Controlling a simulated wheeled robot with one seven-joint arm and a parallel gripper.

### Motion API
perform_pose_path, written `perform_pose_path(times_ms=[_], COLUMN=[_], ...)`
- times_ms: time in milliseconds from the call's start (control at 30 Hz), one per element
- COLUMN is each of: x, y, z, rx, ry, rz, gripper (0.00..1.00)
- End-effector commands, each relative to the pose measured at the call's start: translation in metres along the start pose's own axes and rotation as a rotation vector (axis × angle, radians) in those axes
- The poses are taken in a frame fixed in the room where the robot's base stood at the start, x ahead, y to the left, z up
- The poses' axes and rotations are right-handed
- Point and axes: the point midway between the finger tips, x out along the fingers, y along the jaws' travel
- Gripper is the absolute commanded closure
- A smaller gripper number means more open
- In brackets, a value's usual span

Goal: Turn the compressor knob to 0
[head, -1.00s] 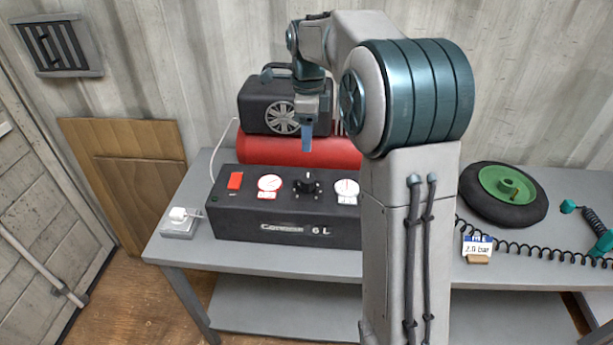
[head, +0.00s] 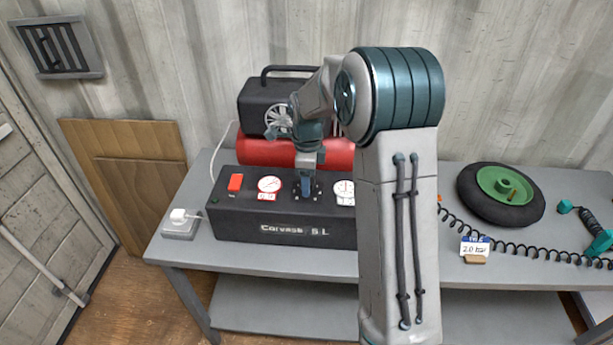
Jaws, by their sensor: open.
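The compressor has a black control box (head: 290,232) on the grey bench, with a red tank (head: 262,151) and black motor housing behind it. On the box's top are a red switch (head: 235,182), a left gauge (head: 269,185) and a right gauge (head: 344,190). The knob sits between the gauges and is mostly hidden by my gripper; its setting cannot be read. My gripper (head: 306,193) points down right at the knob's place, with blue fingers. It is open. Whether the fingers touch the knob cannot be told.
A white plug in a socket (head: 178,222) is at the bench's left end. A green-hubbed wheel (head: 502,195), a 2.0 bar card (head: 475,247) and a coiled hose (head: 530,248) lie to the right. My arm hides the bench's middle.

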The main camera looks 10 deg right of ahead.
Motion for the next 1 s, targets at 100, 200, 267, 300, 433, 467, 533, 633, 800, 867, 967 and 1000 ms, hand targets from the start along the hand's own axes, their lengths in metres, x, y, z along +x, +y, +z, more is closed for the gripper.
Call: perform_pose_path(times_ms=[100, 200, 267, 300, 433, 467, 533, 633, 800, 867, 967, 1000], x=[0.0003, 0.0001, 0.0001, 0.0000, -0.0002, -0.0002, -0.0002, -0.0002, 0.0001, 0.0001, 0.0002, 0.0002], y=[0.0000, 0.0000, 0.0000, 0.0000, -0.0001, -0.0001, -0.0002, -0.0003, -0.0004, -0.0005, -0.0005, -0.0005], z=[-0.0001, -0.0001, -0.0001, -0.0001, -0.0001, -0.0001, -0.0001, -0.0001, 0.0001, 0.0002, 0.0002, 0.0002], rx=[0.000, 0.000, 0.000, 0.000, 0.000, 0.000, -0.003, -0.015, -0.074, -0.107, -0.177, -0.209], ry=[0.000, 0.000, 0.000, 0.000, 0.000, 0.000, 0.000, 0.000, 0.000, 0.000, 0.000, 0.000], rz=[0.000, 0.000, 0.000, 0.000, 0.000, 0.000, -0.001, -0.001, -0.002, -0.002, -0.003, -0.002], gripper=[0.41, 0.44, 0.60, 0.71, 0.86, 0.85, 0.85, 0.85, 0.85, 0.85, 0.85, 0.85])
